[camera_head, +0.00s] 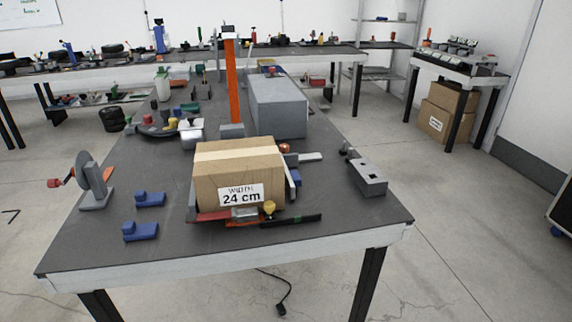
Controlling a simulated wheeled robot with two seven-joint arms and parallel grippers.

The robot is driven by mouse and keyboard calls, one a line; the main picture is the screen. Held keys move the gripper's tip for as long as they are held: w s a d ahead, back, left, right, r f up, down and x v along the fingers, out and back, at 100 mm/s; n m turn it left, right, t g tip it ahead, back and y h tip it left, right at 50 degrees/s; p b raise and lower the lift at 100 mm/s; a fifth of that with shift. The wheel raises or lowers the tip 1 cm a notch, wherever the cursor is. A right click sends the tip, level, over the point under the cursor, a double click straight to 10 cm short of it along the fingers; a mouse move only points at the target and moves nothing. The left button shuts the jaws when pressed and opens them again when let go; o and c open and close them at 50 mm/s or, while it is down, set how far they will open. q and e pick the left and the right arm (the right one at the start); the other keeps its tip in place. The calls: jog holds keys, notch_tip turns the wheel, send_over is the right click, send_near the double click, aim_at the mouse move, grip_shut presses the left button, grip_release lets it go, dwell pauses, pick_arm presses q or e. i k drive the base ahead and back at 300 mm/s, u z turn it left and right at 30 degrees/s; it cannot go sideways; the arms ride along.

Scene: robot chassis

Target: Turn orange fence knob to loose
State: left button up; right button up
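A cardboard box (238,170) labelled "WIDTH 24 cm" sits on a low fixture at the middle of the dark workbench (330,205). A small orange-red knob (285,148) shows at the box's back right corner, beside a light grey bar (310,157); the box may hide part of its mount. I cannot tell from here whether it is tight or loose. A yellow knob (270,208) is at the fixture's front, by a black handle-like bar (292,221). A light strip (291,177) runs along the box's right side. Neither of my grippers is in view.
A grey wheel with a red crank handle (90,180) stands at left. Two blue blocks (149,199) lie nearby. A grey slotted block (368,177) is at right. Behind the box are a large grey block (278,106) and an orange post (233,85). The bench's front right is clear.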

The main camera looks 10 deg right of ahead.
aim_at(284, 148)
jog(key=z, duration=1)
jog(key=i, duration=0.4)
jog(key=u, duration=1.15)
